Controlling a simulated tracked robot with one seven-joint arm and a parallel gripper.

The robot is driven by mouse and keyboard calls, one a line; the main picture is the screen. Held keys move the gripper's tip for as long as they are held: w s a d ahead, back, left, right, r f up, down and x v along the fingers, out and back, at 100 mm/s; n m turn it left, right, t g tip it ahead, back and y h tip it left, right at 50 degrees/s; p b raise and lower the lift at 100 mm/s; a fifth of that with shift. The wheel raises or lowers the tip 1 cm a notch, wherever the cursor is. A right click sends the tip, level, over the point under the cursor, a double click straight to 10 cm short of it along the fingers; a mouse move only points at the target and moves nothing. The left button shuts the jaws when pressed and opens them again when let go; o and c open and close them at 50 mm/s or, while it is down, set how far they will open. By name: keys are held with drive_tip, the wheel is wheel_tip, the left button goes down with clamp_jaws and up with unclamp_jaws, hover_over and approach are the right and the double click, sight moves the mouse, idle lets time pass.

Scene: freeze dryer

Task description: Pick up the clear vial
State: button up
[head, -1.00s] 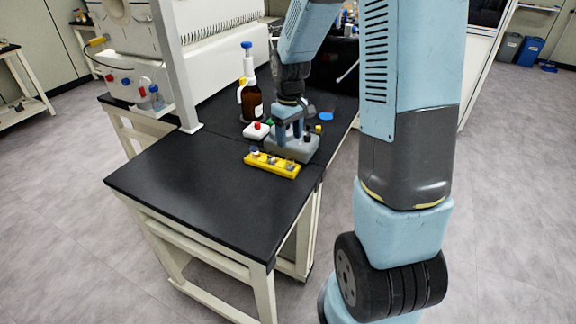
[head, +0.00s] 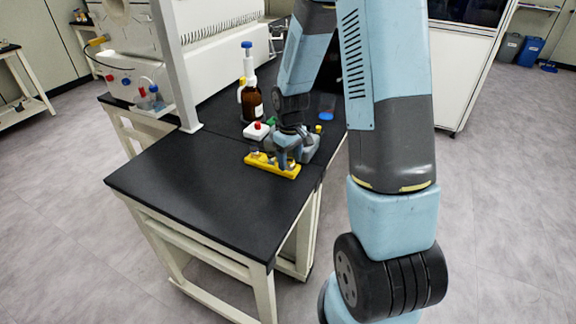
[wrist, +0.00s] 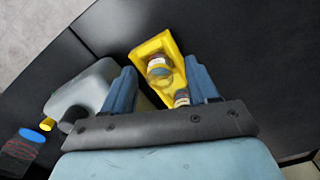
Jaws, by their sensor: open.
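The yellow rack (head: 261,164) lies on the black bench. In the wrist view the rack (wrist: 166,43) shows between and beyond my fingers. It holds small capped vials. One vial (wrist: 158,68) lies in the gap between my fingertips, and another (wrist: 182,97) is closer to the right finger, partly hidden by my gripper. I cannot tell which one is the clear vial. My gripper (wrist: 162,82) is open and empty, its blue fingers pointing down over the rack. In the head view my gripper (head: 285,163) is just above the rack's right part, covering it.
A grey block (wrist: 88,85) with a dark knob stands beside the rack, close to my left finger. A brown bottle (head: 252,103) and a white box with a red knob (head: 256,131) stand behind. The bench front (head: 210,195) is clear.

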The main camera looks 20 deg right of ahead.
clamp_jaws()
idle(0.5)
drive_tip(key=shift+r, duration=0.1)
